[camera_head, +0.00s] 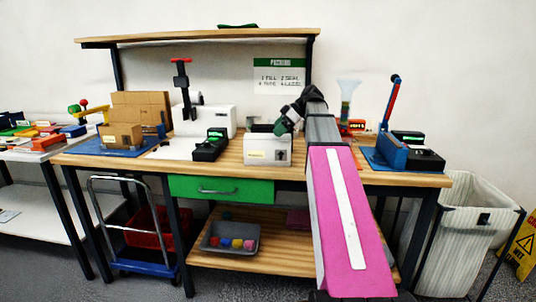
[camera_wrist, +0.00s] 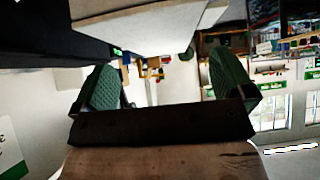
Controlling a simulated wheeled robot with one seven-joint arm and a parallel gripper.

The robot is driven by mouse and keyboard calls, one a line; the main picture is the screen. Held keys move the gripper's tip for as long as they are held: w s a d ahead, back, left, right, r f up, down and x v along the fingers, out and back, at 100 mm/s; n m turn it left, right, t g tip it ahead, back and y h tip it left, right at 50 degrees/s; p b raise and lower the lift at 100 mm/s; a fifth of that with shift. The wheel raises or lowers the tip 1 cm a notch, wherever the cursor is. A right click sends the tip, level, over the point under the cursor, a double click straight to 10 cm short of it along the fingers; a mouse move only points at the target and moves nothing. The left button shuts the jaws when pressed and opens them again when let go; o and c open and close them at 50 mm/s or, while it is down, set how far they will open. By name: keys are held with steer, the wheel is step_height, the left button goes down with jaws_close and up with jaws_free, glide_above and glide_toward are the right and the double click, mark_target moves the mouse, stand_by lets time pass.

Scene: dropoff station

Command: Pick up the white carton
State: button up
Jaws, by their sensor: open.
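The white carton (camera_head: 266,150) is a small box with a yellow label on its front. It stands on the workbench near the front edge, just left of my arm in the head view. My gripper (camera_head: 285,124) is above the carton's right rear part, tilted down to the left, and partly hides what is behind it. In the wrist view my gripper (camera_wrist: 165,85) has its two green fingers spread with nothing between them. A pale boxy shape (camera_wrist: 150,28) fills the top of that view; I cannot tell whether it is the carton.
A black device (camera_head: 210,146) stands close left of the carton, with a white machine (camera_head: 205,120) behind it. Brown boxes (camera_head: 140,108) stand farther left. A blue tool (camera_head: 390,150) and another black device (camera_head: 424,159) are at the right. An upper shelf (camera_head: 200,35) spans the back.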

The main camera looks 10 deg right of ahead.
mark_target(269, 136)
steer(key=x, duration=0.5)
steer(key=shift+w+d, duration=0.1)
steer(key=shift+r, duration=0.1)
steer(key=c, duration=1.2)
steer(key=shift+o, duration=0.2)
steer(key=shift+r, duration=0.15)
